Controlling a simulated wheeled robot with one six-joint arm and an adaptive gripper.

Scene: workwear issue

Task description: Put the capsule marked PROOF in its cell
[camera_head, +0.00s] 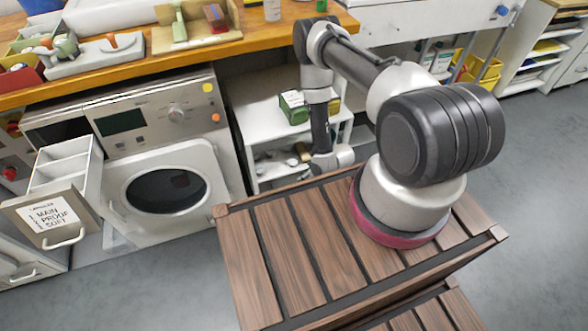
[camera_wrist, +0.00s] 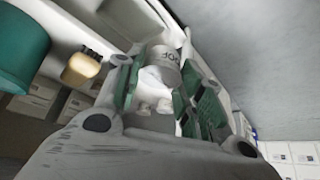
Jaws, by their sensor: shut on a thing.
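My gripper (camera_wrist: 162,80) is shut on a pale capsule (camera_wrist: 158,60) in the wrist view. The capsule sits between the green finger pads, and part of the dark lettering on it reads like "OOF". In the head view my arm reaches down to the white shelf unit, where the capsule cannot be made out. The open drawer (camera_head: 88,197) is at the far left of the head view, away from my gripper. White dividers split it into cells. Its front label (camera_head: 48,214) lists MAIN, PROOF and a third line like SOFT. The cell floors are hard to see.
A washing machine (camera_head: 165,190) with a round door stands right of the drawer. The wooden worktop (camera_head: 225,48) above holds trays and tools. A green box (camera_head: 293,107) is on the shelf unit (camera_head: 262,112). A green object (camera_wrist: 18,48) and a yellowish piece (camera_wrist: 80,69) are near my gripper.

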